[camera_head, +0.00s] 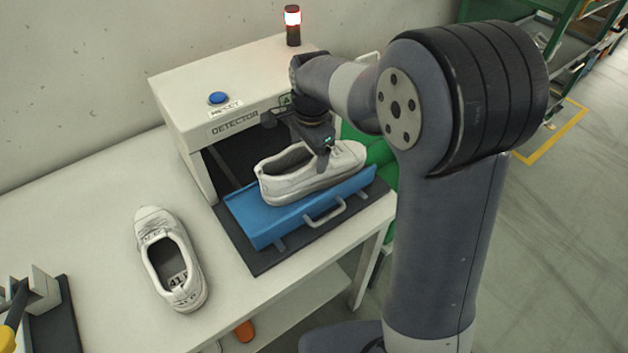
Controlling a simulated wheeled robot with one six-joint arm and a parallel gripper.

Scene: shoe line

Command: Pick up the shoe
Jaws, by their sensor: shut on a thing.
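A white shoe (292,183) is at the blue tray (258,227) in front of the detector, its toe to the right. My gripper (324,160) is at the top of this shoe near its tongue and is shut on it. The finger on the far side is hidden. I cannot tell whether the shoe's sole touches the tray. A second white shoe (187,288) lies on the white table to the left, sole down, its opening showing a number on the insole.
The detector box (174,92) with a blue button (217,98) and a lit red-and-white lamp (293,25) stands behind the tray. A dark fixture (62,325) is at the lower left. Green racks stand at the upper right.

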